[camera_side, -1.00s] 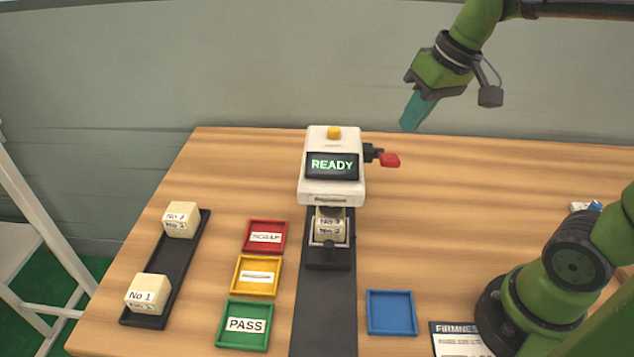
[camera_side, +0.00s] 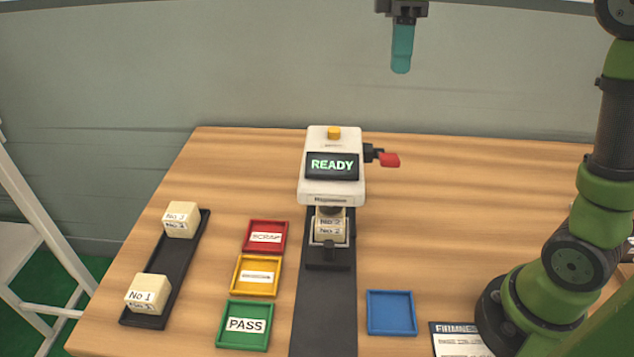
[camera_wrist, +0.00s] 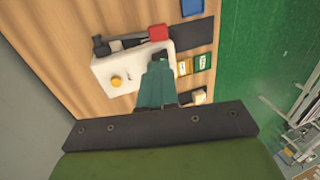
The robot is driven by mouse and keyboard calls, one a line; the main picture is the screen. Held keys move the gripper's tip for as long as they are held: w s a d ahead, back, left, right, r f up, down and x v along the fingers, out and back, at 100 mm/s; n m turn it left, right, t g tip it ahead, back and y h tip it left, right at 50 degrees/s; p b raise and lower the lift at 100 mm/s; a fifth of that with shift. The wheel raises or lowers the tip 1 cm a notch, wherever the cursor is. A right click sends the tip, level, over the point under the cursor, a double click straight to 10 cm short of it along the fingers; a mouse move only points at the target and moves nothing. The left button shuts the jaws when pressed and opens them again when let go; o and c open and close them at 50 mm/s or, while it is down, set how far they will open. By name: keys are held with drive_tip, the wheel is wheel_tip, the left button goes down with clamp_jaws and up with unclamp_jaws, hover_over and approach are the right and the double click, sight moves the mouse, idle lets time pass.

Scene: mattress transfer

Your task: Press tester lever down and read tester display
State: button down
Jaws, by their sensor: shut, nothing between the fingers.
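The white tester (camera_side: 331,190) stands at the back middle of the table, and its display (camera_side: 332,165) reads READY in green. Its lever with a red handle (camera_side: 389,160) sticks out to the right; the handle also shows in the wrist view (camera_wrist: 158,32). A cream block marked No 2 (camera_side: 331,227) sits in the tester under its head. My gripper (camera_side: 401,68) is shut and empty, pointing down, well above the lever and apart from it. In the wrist view its teal fingers (camera_wrist: 156,82) overlap the tester's edge.
A black rack (camera_side: 166,275) at left holds blocks No 1 (camera_side: 147,294) and No 3 (camera_side: 181,219). Red (camera_side: 265,237), yellow (camera_side: 255,276) and green PASS (camera_side: 244,325) trays stand left of the tester. A blue tray (camera_side: 391,313) lies right. The table right of the lever is clear.

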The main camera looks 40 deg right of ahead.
sight(391, 157)
drive_tip(key=shift+f, duration=0.1)
drive_tip(key=x, duration=1.4)
